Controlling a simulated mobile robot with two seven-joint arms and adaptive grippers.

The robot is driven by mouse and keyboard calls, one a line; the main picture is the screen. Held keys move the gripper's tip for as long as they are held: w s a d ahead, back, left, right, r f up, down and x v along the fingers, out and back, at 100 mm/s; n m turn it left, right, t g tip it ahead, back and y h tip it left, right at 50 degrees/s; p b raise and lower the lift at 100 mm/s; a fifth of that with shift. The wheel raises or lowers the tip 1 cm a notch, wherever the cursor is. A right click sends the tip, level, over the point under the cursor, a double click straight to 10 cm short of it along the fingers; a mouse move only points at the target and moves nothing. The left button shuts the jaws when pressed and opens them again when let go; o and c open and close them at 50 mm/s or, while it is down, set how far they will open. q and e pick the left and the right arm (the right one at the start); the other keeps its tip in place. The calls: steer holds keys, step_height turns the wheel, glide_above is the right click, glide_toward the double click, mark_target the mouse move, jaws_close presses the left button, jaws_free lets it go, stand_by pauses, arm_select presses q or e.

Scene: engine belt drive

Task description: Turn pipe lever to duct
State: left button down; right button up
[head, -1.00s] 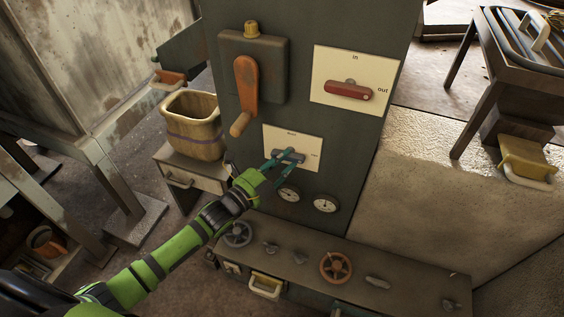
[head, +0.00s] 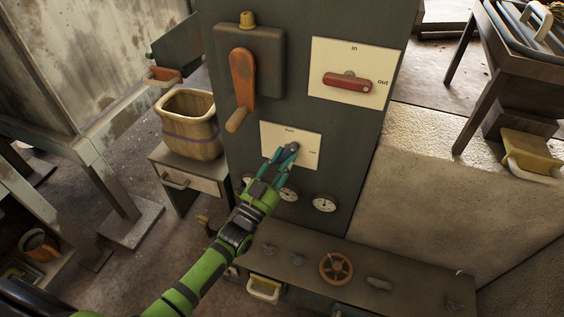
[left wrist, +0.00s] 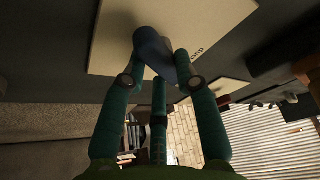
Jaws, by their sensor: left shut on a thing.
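The pipe lever (head: 291,148) is a small blue-grey handle on a white plate (head: 306,139) with two labels, one above it and one to its right, too small to read in the head view. The lever slants down and left from its pivot. My left gripper (head: 281,157), with teal fingers, is shut on the lever's lower end and partly hides it. In the left wrist view the blue lever (left wrist: 152,50) stands between the fingertips in front of the white plate. My right gripper is not in view.
Above are an orange crank (head: 241,80) and a red lever (head: 348,84) on a white in/out plate. Round gauges (head: 324,204) sit just below. A lower ledge carries a rusty valve wheel (head: 336,268). A basket (head: 190,127) stands on a cabinet at left.

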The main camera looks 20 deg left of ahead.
arm_select(q)
steer(key=n+y, duration=0.1)
steer(key=n, duration=0.2)
steer(key=n+t+y, duration=0.1)
steer(key=n+y, duration=0.1)
steer(key=n, duration=0.2)
steer(key=shift+d+r+y, duration=0.1)
steer(key=shift+d+y, duration=0.1)
steer(key=shift+y, duration=0.1)
steer(key=shift+n+y, duration=0.4)
steer(key=shift+n, duration=0.9)
steer(key=c, duration=0.9)
jaws_free()
steer(key=shift+c, duration=0.2)
steer(key=v, duration=1.2)
steer(key=shift+d+t, duration=0.2)
steer(key=shift+t, duration=0.1)
